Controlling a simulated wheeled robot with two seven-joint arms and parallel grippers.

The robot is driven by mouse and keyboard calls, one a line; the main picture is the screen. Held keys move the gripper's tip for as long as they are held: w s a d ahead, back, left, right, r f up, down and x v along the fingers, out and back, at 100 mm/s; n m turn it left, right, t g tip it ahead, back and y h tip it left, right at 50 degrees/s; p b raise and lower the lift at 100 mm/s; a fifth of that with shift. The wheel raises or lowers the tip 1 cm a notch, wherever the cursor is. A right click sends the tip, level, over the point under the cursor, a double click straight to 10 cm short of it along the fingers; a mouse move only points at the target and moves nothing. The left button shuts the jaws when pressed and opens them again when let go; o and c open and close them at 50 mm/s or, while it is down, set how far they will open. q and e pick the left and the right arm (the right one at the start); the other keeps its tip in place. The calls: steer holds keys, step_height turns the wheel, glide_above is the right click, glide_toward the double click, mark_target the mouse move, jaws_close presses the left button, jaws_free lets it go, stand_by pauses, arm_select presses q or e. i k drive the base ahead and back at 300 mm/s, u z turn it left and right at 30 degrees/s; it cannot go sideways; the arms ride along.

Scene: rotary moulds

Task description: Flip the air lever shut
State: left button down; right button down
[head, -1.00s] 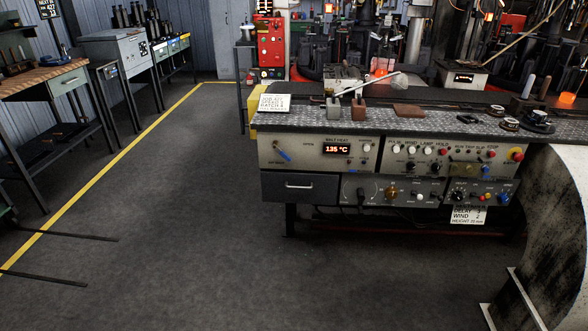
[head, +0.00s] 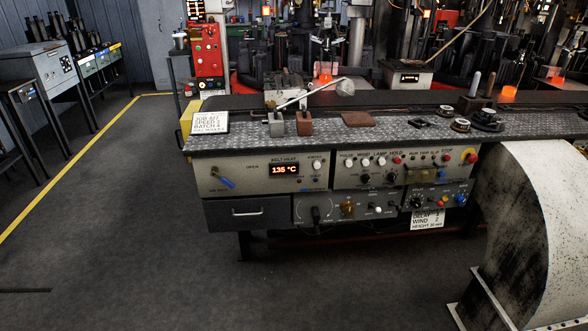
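A lever with a blue handle (head: 226,183) sits at the left end of the console's upper front panel (head: 232,165). Its handle slants down to the right from a pale pivot. The word OPEN is printed to its upper right, and the small lettering below it is too small to read surely. No hand or tool touches the lever. Neither of my grippers shows in the head view.
A red display (head: 285,170) reads 135 °C right of the lever. A closed drawer (head: 246,212) lies below it. A pale curved housing (head: 540,230) stands at the right. The grey floor (head: 140,230) before the console's left end is clear.

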mark_target(223, 180)
steer(key=z, duration=0.35)
steer(key=i, duration=1.15)
steer(key=u, duration=0.15)
